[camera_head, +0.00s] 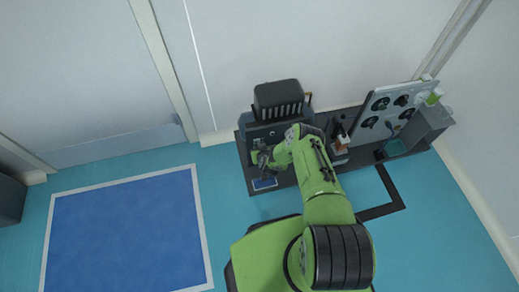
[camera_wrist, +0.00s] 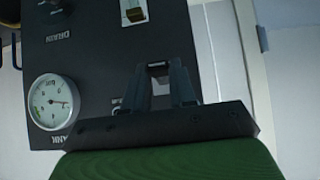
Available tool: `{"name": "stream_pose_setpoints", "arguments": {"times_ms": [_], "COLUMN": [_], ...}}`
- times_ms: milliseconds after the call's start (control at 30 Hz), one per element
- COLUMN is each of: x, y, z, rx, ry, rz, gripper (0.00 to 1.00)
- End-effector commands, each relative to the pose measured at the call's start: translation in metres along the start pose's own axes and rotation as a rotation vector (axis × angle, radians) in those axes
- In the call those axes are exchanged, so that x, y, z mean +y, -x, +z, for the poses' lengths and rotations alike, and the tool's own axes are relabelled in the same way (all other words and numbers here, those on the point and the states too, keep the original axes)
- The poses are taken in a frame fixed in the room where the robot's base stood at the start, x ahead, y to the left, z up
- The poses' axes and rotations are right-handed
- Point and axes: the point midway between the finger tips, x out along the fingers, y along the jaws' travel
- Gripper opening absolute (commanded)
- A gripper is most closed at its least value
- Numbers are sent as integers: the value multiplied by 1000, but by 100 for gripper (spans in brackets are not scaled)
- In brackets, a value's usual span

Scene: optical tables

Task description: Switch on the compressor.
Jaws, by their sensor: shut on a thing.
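The compressor (camera_head: 277,103) is a dark unit with a ribbed black top, standing against the wall in the head view. In the wrist view its black front panel (camera_wrist: 95,85) carries a round white gauge (camera_wrist: 54,102) marked TANK and a control labelled DRAIN at the upper left. A brass-coloured part in a white slot (camera_wrist: 134,12) shows at the top. My gripper (camera_wrist: 158,70) is at the panel's right part, its fingers close together on a small dark part there, mostly hidden by the fingertips. A label beside the fingers is partly covered. My gripper also shows in the head view (camera_head: 263,161).
A blue floor mat (camera_head: 125,240) lies at the left, clear.

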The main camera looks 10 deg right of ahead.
Motion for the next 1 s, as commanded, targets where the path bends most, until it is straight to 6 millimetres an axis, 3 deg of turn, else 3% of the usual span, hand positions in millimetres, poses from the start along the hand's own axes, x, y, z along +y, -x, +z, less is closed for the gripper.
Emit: {"name": "stream_pose_setpoints", "arguments": {"times_ms": [500, 1000], "x": [0, 0], "y": [2, 1], "z": [-21, -28], "rx": [-471, -690], "ry": [1, 1], "rz": [4, 2], "gripper": [0, 0]}}
